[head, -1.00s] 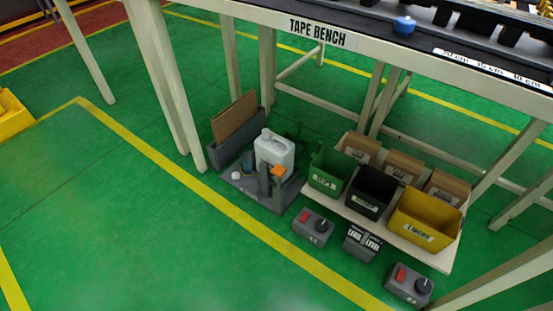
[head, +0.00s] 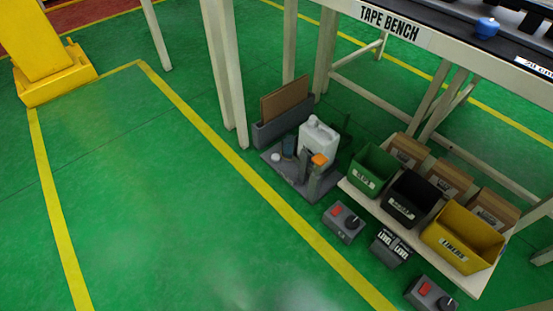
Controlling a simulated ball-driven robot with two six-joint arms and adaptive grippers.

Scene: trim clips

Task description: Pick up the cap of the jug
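A white jug (head: 317,139) with a handle stands on a grey tray (head: 312,195) on the green floor under the bench. A small round white piece (head: 276,157) lies on the left part of this tray; it looks like a cap, but it is too small to be sure. An orange piece (head: 319,160) sits on top of a grey post in front of the jug. Whether the jug's mouth is covered is too small to tell. Neither of my grippers is in view.
The tape bench (head: 389,22) stands above, with a leg (head: 226,80) left of the jug. Right of the tray are a green bin (head: 372,170), a black bin (head: 412,198) and a yellow bin (head: 462,237). A grey control box (head: 343,223) lies in front. The floor at left is clear.

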